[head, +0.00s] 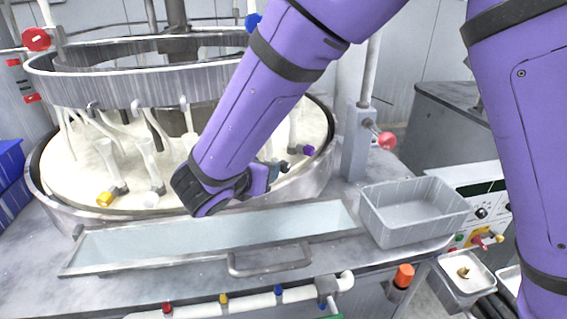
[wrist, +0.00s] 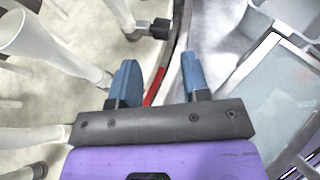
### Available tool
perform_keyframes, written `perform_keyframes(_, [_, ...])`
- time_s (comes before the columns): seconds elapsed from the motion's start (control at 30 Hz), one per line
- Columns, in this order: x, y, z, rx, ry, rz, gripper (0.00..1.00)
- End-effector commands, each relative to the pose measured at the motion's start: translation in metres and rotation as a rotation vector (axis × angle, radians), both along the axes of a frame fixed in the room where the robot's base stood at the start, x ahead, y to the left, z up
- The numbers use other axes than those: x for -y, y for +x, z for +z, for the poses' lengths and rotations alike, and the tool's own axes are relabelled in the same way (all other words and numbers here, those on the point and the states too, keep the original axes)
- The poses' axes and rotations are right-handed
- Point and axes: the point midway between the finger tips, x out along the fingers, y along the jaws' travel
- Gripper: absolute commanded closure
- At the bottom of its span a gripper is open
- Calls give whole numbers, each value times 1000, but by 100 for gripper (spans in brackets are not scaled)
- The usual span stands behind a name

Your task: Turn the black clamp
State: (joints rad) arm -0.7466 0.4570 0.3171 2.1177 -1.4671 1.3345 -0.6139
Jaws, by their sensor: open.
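The black clamp (wrist: 160,28) shows at the top of the wrist view. It is a dark block on a grey metal bracket at the foot of a pale leg, close to the round basin's rim. My gripper (wrist: 160,65) is open, with its two blue fingers apart and nothing between them but the rim and a red strip behind. The clamp lies ahead of the fingertips, apart from them. In the head view my gripper (head: 278,168) is over the basin's front right rim, largely hidden behind my wrist. I cannot clearly make out the black clamp there.
A purple-tipped clamp (head: 308,150) and a yellow-tipped clamp (head: 105,198) stand on the platen's edge. A long shallow trough (head: 130,262) lies in front of the basin. A grey bin (head: 415,235) stands at right. A post with a red knob (head: 386,140) rises behind it.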

Motion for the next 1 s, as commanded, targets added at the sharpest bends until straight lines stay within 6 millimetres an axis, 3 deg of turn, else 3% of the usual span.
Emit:
perform_keyframes(0.6, [42, 75, -35, -1, 2, -6, 57])
perform_keyframes(1.0, [46, 83, -39, 0, 2, -4, 57])
